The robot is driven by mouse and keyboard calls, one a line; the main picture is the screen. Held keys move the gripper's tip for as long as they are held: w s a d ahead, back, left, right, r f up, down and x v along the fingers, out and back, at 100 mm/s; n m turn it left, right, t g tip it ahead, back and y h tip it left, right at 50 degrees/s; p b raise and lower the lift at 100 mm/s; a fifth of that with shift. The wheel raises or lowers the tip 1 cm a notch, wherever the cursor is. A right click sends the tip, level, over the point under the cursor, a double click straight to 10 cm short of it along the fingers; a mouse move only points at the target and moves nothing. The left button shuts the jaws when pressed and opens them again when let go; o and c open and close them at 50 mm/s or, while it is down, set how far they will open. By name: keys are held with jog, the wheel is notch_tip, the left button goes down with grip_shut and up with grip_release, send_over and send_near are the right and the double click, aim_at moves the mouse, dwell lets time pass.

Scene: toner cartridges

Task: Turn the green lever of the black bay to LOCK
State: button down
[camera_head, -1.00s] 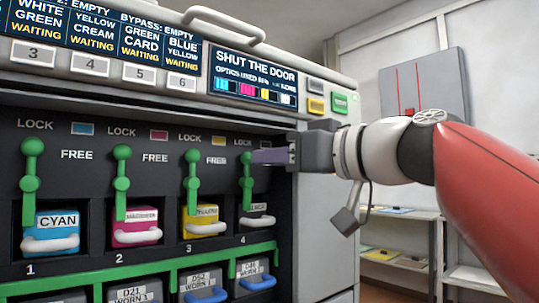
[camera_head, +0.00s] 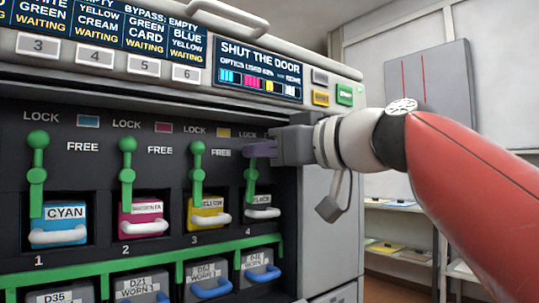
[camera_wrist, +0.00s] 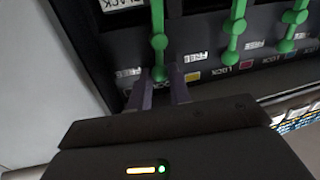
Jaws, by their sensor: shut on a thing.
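The black bay's green lever (camera_head: 251,182) stands about upright in bay 4, at the right end of the row. It also shows in the wrist view (camera_wrist: 157,22). My gripper (camera_head: 258,149) reaches in from the right, and its purple fingers cover the lever's top knob in the head view. In the wrist view my gripper (camera_wrist: 160,88) has one finger on each side of the lever's round end knob (camera_wrist: 159,73), shut on it. The black cartridge (camera_head: 262,199) sits in the bay below the lever. The LOCK and FREE marks of this bay are partly hidden.
Three more green levers stand upright to the left, over the cyan (camera_head: 58,236), magenta (camera_head: 140,233) and yellow (camera_head: 207,219) cartridges. A green rail (camera_head: 150,254) runs below, above worn grey units. The display panel (camera_head: 258,72) overhangs above; shelves stand at right.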

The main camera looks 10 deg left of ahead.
jog(key=shift+s+a+n+h, duration=0.1)
jog(key=shift+s+n+h, duration=0.15)
jog(key=shift+n, duration=0.45)
jog(key=c, duration=1.6)
grip_release()
jog(key=b+v, duration=0.1)
jog(key=v, duration=0.6)
jog(key=shift+s+d+b, duration=0.15)
jog(key=shift+d+b, duration=0.2)
